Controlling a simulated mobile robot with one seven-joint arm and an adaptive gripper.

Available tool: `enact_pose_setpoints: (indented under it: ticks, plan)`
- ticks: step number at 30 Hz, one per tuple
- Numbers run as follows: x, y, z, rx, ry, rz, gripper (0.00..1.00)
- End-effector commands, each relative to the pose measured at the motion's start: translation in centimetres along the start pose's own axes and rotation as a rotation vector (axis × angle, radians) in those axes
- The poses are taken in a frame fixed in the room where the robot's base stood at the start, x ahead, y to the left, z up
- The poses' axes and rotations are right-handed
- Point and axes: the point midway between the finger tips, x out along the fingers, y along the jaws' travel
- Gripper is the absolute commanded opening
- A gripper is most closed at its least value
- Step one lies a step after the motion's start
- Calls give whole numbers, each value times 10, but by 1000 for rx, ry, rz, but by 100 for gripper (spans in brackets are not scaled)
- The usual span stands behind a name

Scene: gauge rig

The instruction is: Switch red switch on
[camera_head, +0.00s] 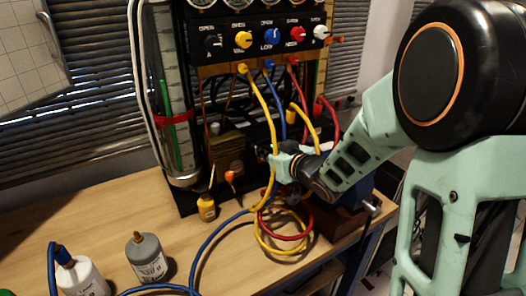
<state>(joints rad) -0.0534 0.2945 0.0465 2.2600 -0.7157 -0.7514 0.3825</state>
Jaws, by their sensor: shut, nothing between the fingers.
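My gripper (275,166) reaches in from the right, low in front of the gauge rig (230,57). It is shut and empty, among the hoses near the rig's lower part, where a tiny green light shows. Its fingertips are small and partly hidden, and I cannot tell if they touch anything. I make out no clear red switch; the area behind my gripper is covered. A red knob (297,34) sits in the row of knobs on the black panel, well above my gripper. A small orange-red piece (230,176) stands left of my gripper.
Yellow (262,97), blue and red hoses hang from the panel and coil on the wooden table (110,215). A small yellow bottle (206,207), a grey bottle (147,257) and a white bottle (80,275) stand left. A clear cylinder (168,90) rises beside the rig.

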Motion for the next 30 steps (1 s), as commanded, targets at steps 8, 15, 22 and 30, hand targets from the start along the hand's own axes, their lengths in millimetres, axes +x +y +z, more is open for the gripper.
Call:
enact_pose_setpoints:
  ticks: [8, 15, 22, 30]
  plan:
    - [-2, 0, -5, 0, 0, 0, 0]
    - [-5, 0, -5, -1, 1, 1, 0]
    - [-38, 1, -6, 0, 2, 4, 0]
    - [-89, 1, -6, -2, 3, 3, 0]
